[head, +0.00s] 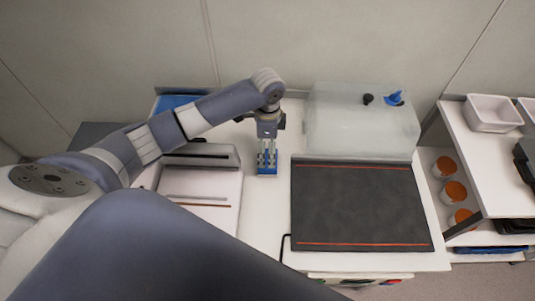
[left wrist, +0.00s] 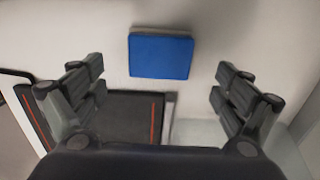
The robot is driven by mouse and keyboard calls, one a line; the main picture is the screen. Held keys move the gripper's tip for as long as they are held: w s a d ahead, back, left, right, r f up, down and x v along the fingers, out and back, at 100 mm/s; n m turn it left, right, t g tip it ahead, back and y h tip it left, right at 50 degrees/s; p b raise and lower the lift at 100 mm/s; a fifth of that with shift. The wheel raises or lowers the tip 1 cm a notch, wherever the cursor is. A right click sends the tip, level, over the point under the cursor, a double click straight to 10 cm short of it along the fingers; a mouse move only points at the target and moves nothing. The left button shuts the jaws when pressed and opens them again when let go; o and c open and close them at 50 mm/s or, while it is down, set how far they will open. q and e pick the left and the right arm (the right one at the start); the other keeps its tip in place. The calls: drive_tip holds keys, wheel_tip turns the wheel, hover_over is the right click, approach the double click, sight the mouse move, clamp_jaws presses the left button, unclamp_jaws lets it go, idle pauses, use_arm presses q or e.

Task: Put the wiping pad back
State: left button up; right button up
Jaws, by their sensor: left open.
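The blue wiping pad (head: 267,171) lies flat on the white worktop, left of the black mat, and shows whole in the left wrist view (left wrist: 160,56). My left gripper (head: 267,157) points down over the pad and partly covers it in the head view. In the left wrist view the fingers (left wrist: 158,82) are wide apart, with nothing between them. The pad lies beyond the fingertips, clear of both. My right gripper is not in view.
The black mat (head: 360,205) with red lines lies right of the pad, before a translucent box (head: 362,125) with blue and black knobs. A grey device (head: 200,156) stands left. A blue tray (head: 178,102) is behind it. A shelf cart (head: 490,195) holds orange-topped jars (head: 454,192).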

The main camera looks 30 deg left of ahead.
sight(267, 159)
use_arm(q)
wheel_tip(267, 159, up, 7)
idle(0.3)
drive_tip(key=shift+f, duration=0.15)
idle(0.3)
